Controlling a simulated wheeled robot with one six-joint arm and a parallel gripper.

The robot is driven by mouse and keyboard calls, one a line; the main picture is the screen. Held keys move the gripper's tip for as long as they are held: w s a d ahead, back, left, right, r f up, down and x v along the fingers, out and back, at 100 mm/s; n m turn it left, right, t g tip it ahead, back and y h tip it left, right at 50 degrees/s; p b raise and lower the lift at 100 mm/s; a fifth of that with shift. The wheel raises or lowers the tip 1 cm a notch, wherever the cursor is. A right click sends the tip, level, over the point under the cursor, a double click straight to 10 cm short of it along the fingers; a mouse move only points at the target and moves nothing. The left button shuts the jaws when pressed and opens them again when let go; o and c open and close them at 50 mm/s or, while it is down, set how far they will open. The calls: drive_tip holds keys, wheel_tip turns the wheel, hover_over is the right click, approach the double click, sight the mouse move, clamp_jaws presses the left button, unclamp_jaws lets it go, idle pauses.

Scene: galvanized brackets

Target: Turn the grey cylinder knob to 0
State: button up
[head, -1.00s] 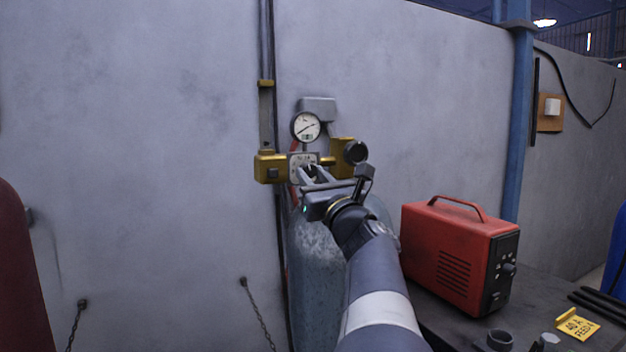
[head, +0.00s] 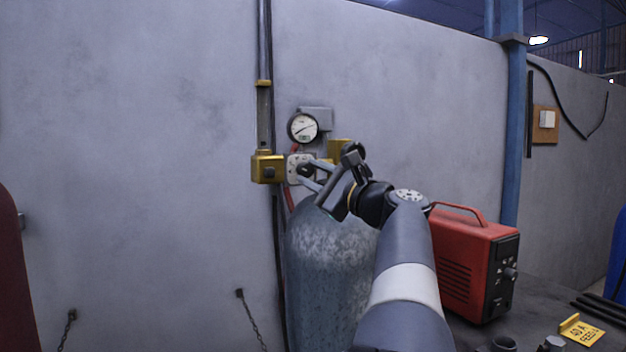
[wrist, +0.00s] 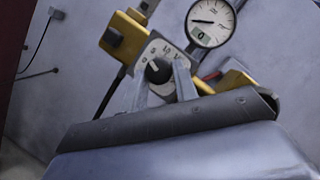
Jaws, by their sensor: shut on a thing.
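The grey gas cylinder (head: 330,265) stands upright against the wall. Above it is a pale dial plate (head: 293,161) with a round black knob (wrist: 157,71), bearing a white pointer mark. In the wrist view the mark points toward the plate's upper left; the small numerals are hard to read. My gripper (head: 306,172) reaches in from the right, and its two fingers are closed on the knob's sides, as the wrist view (wrist: 161,73) also shows. The fingers hide part of the plate. A round gauge (head: 302,127) with a small digital readout sits above the plate.
Brass blocks (head: 267,168) flank the plate, close to my fingers. A red hose (head: 292,199) runs down beside it.

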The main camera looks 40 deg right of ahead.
drive_tip(key=n+g, duration=0.1)
drive_tip(key=n, duration=0.2)
drive_tip(key=n+g+y+p, duration=0.1)
drive_tip(key=n, duration=0.2)
drive_tip(key=shift+d+r+y, duration=0.1)
drive_tip(key=shift+r+y, duration=0.1)
drive_tip(key=shift+y, duration=0.1)
idle(0.3)
drive_tip(key=o, duration=1)
drive_tip(key=s, duration=0.3)
drive_tip(key=s+d+b, duration=0.1)
drive_tip(key=s, duration=0.3)
drive_tip(key=s+b, duration=0.1)
drive_tip(key=s, duration=0.2)
drive_tip(key=shift+s+d+f, duration=0.3)
drive_tip(key=shift+s, duration=0.1)
drive_tip(key=shift+w, duration=0.15)
